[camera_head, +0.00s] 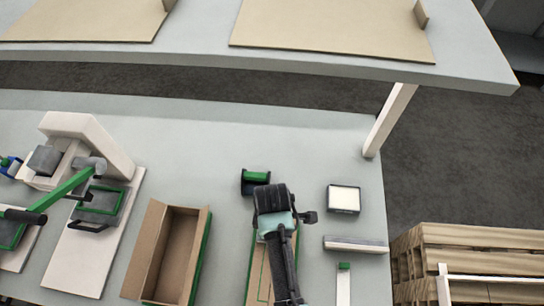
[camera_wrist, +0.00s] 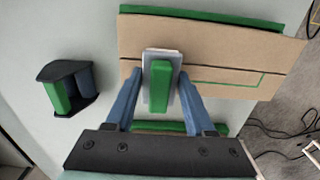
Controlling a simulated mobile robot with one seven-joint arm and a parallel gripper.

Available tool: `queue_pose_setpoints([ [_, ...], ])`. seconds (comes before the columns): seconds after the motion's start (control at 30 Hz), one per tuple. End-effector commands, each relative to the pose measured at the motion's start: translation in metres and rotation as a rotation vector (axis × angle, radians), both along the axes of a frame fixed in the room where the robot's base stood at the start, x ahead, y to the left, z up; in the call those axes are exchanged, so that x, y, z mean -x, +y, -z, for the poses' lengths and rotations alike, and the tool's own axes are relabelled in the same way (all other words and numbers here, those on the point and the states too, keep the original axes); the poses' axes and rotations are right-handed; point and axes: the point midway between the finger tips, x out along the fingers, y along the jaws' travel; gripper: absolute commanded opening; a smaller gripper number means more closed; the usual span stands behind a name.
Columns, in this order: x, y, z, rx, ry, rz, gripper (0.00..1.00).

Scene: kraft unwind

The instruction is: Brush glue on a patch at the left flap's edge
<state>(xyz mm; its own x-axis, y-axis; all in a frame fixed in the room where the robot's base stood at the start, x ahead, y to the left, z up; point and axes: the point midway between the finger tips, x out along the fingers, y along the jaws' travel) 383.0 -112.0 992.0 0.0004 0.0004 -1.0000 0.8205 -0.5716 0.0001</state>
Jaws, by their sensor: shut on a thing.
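My gripper (camera_wrist: 157,90) is shut on a green-handled tool with a pale, flat head, seemingly the glue brush (camera_wrist: 158,88). In the wrist view it sits over the left part of a brown cardboard piece (camera_wrist: 220,50). A green line (camera_wrist: 235,82) marks an area on the board right of the brush. I cannot tell whether the brush head touches the cardboard. In the head view my gripper (camera_head: 276,222) hides the brush and the upper part of the board (camera_head: 257,270). No glue is clearly visible on the board.
An open cardboard box (camera_head: 178,250) stands left of the board. A black holder with a green roller (camera_head: 255,179) is behind it. A black tray with pale contents (camera_head: 343,199), a grey-white block (camera_head: 355,244) and a green-tipped strip (camera_head: 343,285) lie right. A press (camera_head: 95,200) stands far left.

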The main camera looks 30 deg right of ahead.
Motion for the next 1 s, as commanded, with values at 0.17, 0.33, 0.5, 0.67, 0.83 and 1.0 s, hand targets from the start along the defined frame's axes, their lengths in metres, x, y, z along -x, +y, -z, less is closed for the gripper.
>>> queue_pose_setpoints([
  [0.17,-0.0002,0.0,0.0026,0.0,0.0,0.0,0.1],
  [0.33,-0.0002,0.0,0.0046,0.0,0.0,0.0,0.1],
  [0.5,-0.0003,-0.0001,0.0066,0.0,0.0,0.0,0.1],
  [0.67,-0.0003,-0.0001,0.0085,0.001,-0.001,0.0,0.1],
  [0.83,0.0004,0.0004,0.008,0.0,0.0,0.0,0.1],
  [1.0,0.0071,0.0048,0.0058,-0.001,0.001,0.0,0.1],
])
